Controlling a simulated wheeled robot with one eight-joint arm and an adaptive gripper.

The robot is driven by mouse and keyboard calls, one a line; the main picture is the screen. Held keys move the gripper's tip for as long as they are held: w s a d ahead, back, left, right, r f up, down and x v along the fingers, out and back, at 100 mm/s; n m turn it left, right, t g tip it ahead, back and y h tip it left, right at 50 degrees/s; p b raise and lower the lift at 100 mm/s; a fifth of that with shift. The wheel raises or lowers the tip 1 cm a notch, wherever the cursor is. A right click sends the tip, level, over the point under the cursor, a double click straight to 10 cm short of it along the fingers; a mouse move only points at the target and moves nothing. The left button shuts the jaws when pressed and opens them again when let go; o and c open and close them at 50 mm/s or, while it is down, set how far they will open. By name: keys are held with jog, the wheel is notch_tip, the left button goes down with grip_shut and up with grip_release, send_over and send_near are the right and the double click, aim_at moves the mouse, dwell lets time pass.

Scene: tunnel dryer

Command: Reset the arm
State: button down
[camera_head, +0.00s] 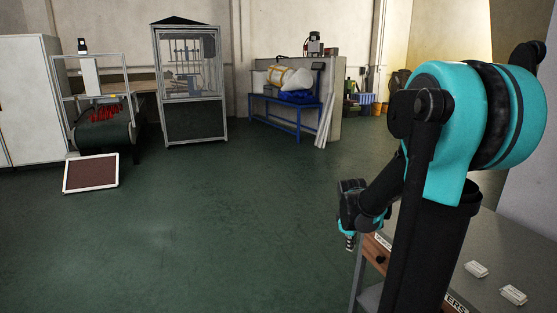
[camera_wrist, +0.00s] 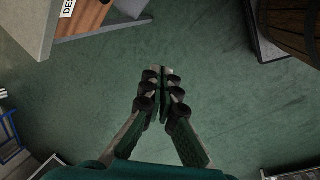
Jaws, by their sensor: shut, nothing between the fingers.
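My teal and black arm fills the right side of the head view and is folded, with its wrist hanging low. My gripper (camera_head: 350,242) points down beside the front edge of a grey-topped table (camera_head: 480,240). In the wrist view my gripper (camera_wrist: 161,72) is shut, its fingertips together, with nothing between them. Only the green floor (camera_wrist: 210,80) shows beneath it.
Two small white pieces (camera_head: 476,269) (camera_head: 513,294) lie on the table, close to my arm. A conveyor (camera_head: 103,133), a framed glass cabinet (camera_head: 190,85) and a blue bench (camera_head: 290,110) stand at the back. The middle floor is clear. A wooden barrel (camera_wrist: 295,25) shows in the wrist view.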

jog(key=s+a+f+m+y, duration=0.1)
jog(key=s+a+f+m, duration=0.1)
jog(key=s+m, duration=0.3)
jog(key=s+a+f+m+t, duration=0.1)
jog(key=s+a+m, duration=0.2)
jog(key=s, duration=0.9)
jog(key=shift+a+f+m+y, duration=0.15)
jog(key=shift+f+m+y, duration=0.25)
jog(key=shift+m, duration=0.7)
